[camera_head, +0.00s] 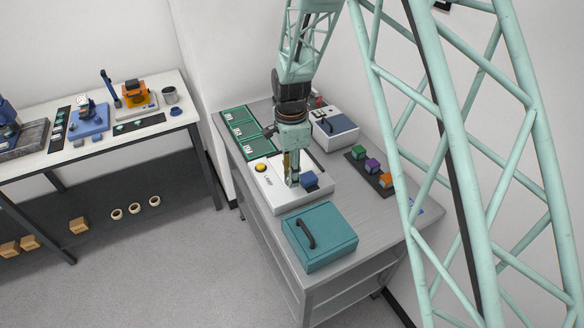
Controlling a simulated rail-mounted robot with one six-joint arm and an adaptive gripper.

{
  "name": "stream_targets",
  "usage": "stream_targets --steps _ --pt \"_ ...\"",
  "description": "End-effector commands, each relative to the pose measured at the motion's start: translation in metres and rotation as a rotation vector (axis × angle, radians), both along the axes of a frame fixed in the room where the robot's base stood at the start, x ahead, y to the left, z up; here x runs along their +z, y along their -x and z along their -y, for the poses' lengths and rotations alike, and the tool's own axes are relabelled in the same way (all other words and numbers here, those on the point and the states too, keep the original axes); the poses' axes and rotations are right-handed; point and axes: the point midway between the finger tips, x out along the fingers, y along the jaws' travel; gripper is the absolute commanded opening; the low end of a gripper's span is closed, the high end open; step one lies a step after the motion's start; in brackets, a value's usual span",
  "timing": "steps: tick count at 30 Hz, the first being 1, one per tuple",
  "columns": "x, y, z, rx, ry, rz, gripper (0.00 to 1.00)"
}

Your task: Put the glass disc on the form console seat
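My gripper (293,181) points down over the white console (279,199) on the grey bench. The seat is not clearly visible. I cannot make out the glass disc; it may be hidden by my gripper. Whether the fingers are open or shut on something is too small to tell.
A teal case (328,250) with a dark handle stands in front of the console. Green panels (237,126) lie behind left. A grey-white instrument (334,131) stands behind right. A dark strip (361,172) with coloured blocks lies right. A second table (126,140) stands left.

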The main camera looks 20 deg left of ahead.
Motion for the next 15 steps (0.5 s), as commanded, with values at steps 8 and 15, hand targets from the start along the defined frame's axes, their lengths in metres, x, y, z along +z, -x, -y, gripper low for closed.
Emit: stream_targets --steps 8,15 --pt "0.002 0.026 0.007 0.001 0.0 0.0 0.16" --pt "0.003 0.034 0.009 0.001 0.001 -0.001 0.16"
